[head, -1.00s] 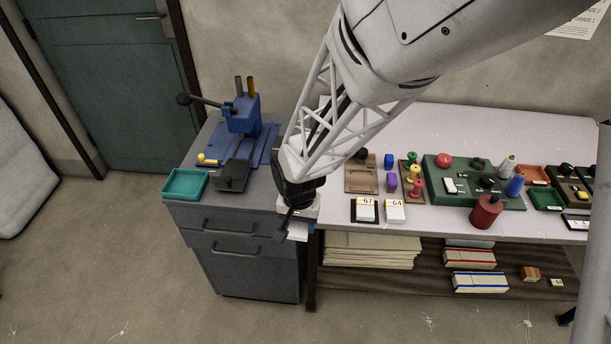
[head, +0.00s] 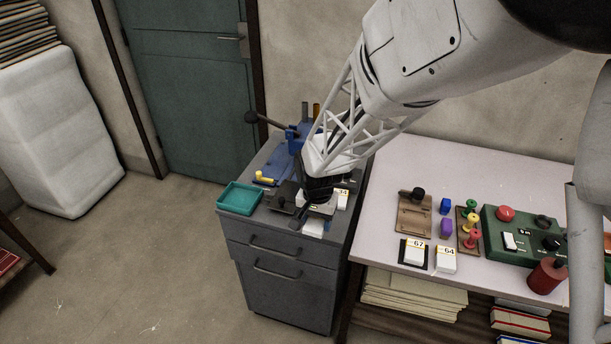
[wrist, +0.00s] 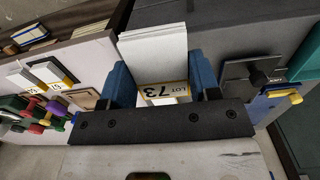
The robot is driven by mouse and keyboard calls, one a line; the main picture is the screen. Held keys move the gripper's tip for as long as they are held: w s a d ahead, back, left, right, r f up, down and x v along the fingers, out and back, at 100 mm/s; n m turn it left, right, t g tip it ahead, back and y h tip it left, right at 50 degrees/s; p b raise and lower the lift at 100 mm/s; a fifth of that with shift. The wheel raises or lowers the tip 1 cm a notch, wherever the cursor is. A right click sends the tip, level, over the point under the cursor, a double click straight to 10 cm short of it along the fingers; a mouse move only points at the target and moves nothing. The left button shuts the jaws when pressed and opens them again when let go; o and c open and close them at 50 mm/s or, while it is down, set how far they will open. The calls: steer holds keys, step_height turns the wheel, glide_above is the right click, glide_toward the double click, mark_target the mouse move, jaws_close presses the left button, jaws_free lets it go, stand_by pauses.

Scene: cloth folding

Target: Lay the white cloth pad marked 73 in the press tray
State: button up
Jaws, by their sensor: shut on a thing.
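My gripper (wrist: 162,84) is shut on the white cloth pad (wrist: 155,55), which lies between its blue fingers with the yellow "LOT 73" label facing the wrist camera. In the head view my gripper (head: 312,222) is over the front right of the grey cabinet, and a bit of the pad (head: 313,229) shows below it. The blue press (head: 296,140) stands at the cabinet's back, partly hidden by my arm. A dark plate with a black knob (head: 284,198) and a teal tray (head: 240,198) lie left of my gripper. I cannot tell which part is the press tray.
A white block marked 34 (head: 343,198) stands close right of my gripper on the cabinet (head: 255,228). On the pale table (head: 390,185) are pads marked 67 (head: 414,255) and 64 (head: 446,262), a brown board and coloured knobs. The press's dark lever (head: 268,120) sticks out left.

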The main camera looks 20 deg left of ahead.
steer(key=a, duration=0.1)
steer(key=w+a, duration=0.2)
steer(key=a, duration=0.1)
steer(key=shift+w+r, duration=0.1)
steer(key=shift+r, duration=0.3)
steer(key=shift+w+a, duration=0.1)
glide_above(290, 191)
steer(key=shift+w+f, duration=0.1)
steer(key=shift+f, duration=0.65)
steer(key=shift+f, duration=0.1)
steer(key=shift+f, duration=1.65)
steer(key=shift+f, duration=0.15)
steer(key=o, duration=0.9)
